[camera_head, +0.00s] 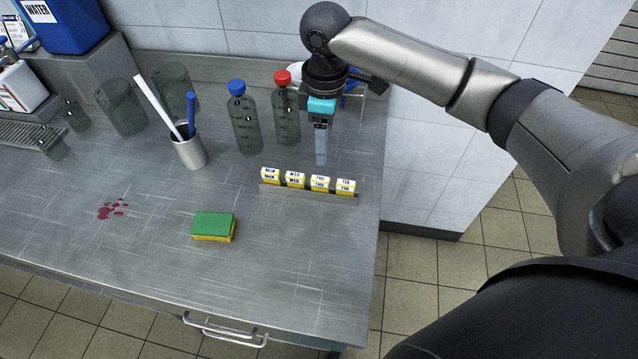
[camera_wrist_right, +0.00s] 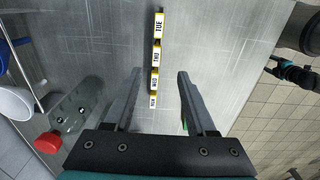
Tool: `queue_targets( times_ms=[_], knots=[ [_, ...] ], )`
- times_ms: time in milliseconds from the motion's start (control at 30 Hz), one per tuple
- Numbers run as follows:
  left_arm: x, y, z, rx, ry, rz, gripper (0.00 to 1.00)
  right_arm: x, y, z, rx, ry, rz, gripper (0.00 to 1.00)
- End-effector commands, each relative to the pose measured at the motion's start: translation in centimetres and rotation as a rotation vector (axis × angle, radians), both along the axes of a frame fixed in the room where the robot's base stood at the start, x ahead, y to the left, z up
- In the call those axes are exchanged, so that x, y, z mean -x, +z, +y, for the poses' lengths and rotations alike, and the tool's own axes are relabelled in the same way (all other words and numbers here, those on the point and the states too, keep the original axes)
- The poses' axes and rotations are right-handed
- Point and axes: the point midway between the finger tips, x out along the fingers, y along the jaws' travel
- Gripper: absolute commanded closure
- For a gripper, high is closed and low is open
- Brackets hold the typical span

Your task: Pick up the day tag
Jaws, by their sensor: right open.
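Several yellow-and-white day tags stand in a row on a grey rail (camera_head: 310,192) on the steel bench. From left to right in the head view they read MON (camera_head: 270,174), WED (camera_head: 295,179), THU (camera_head: 320,183) and TUE (camera_head: 345,187). My right gripper (camera_head: 321,158) points down behind the row, and its fingers overlap in this view. In the wrist view the right gripper (camera_wrist_right: 158,75) is open and empty. The THU tag (camera_wrist_right: 156,55) and WED tag (camera_wrist_right: 154,82) appear between or near its fingertips. The gripper looks above the tags, with no contact visible. My left gripper is not seen.
A blue-capped bottle (camera_head: 244,120) and a red-capped bottle (camera_head: 285,110) stand behind the tags, close to the right gripper. A steel cup (camera_head: 190,151) holds sticks. A green-yellow sponge (camera_head: 213,226) lies in front. A red spill (camera_head: 112,209) is left. The front bench is mostly clear.

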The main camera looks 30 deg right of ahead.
Motion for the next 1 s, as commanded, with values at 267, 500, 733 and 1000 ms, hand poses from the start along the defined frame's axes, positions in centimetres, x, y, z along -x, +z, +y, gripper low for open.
queue_targets(
  times_ms=[267, 500, 733, 1000],
  knots=[
    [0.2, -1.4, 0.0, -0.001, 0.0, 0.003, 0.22, 0.0, -5.8, 0.1, -0.001, 0.001, 0.002, 0.44],
    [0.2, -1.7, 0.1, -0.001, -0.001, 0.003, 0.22, -0.2, -7.4, 0.1, -0.001, 0.001, -0.001, 0.44],
    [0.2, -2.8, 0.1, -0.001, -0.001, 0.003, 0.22, -1.0, -10.7, 0.3, -0.001, 0.001, 0.001, 0.44],
    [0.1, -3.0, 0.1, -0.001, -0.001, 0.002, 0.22, -1.0, -12.2, 0.3, 0.0, 0.002, -0.003, 0.44]
  ],
)
